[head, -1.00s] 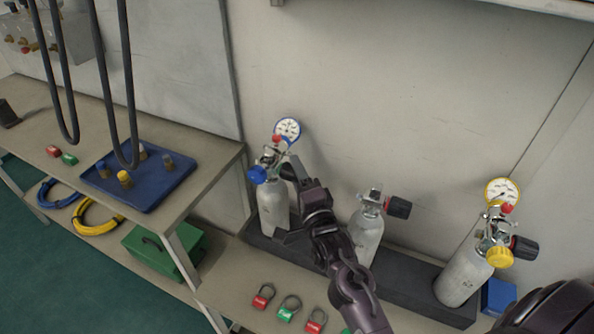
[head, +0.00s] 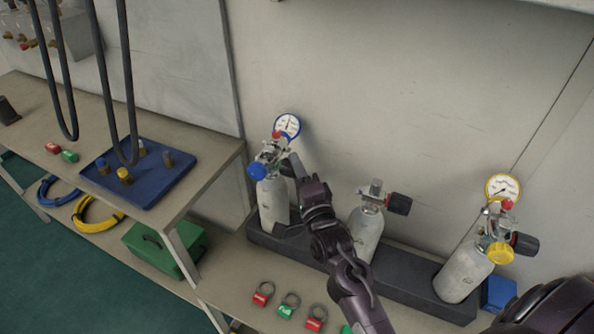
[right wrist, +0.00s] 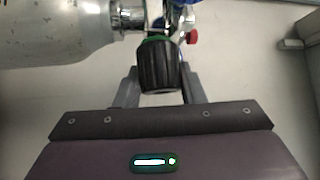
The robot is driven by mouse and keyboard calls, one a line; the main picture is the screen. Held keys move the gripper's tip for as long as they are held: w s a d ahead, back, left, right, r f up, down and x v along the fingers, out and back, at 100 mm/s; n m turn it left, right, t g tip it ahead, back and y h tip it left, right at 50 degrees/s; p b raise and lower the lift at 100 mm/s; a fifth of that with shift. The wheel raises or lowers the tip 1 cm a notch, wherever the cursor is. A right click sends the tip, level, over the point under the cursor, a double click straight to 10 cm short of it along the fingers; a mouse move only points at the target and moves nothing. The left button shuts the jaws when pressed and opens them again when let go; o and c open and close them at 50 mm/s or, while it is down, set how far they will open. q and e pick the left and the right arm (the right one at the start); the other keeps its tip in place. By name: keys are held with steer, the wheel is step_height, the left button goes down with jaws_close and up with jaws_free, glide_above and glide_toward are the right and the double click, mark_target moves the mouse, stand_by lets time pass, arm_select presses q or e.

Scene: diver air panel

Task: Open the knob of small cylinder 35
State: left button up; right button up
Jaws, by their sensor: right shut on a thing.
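Three small grey cylinders stand in a row: a left one with a blue handwheel (head: 273,203), a middle one (head: 366,235) and a right one with a yellow handwheel (head: 463,275). I cannot read which is marked 35. My right gripper (head: 292,176) is at the valve of the left cylinder, on its right side. The right wrist view shows the black ribbed knob (right wrist: 158,66) between the fingers of this gripper (right wrist: 158,88), which is shut on it. A green ring shows at the knob's base. The left gripper is not in view.
A blue-rimmed gauge (head: 287,126) sits above the left valve, a yellow-rimmed gauge (head: 503,187) above the right one. A dark rack (head: 405,286) holds the cylinders. Red and green tags (head: 287,306) lie in front. A blue tray (head: 140,193) stands on the bench left.

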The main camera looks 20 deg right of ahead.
steer(key=n+t+b, duration=0.1)
steer(key=n+y+b, duration=0.1)
steer(key=b, duration=0.1)
steer(key=shift+f+t, duration=0.3)
steer(key=shift+t, duration=0.1)
steer(key=n+t+y+b, duration=0.1)
steer(key=n, duration=0.1)
steer(key=n+t+y+b, duration=0.1)
steer(key=n+b, duration=0.1)
steer(key=shift+r, duration=0.1)
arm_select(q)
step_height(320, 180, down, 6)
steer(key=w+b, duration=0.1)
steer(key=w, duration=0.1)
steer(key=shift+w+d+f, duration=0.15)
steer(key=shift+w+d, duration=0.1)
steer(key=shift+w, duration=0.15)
arm_select(e)
steer(key=shift+r+n+y, duration=0.2)
steer(key=shift+n+y, duration=0.3)
steer(key=shift+n, duration=0.2)
steer(key=o, duration=1)
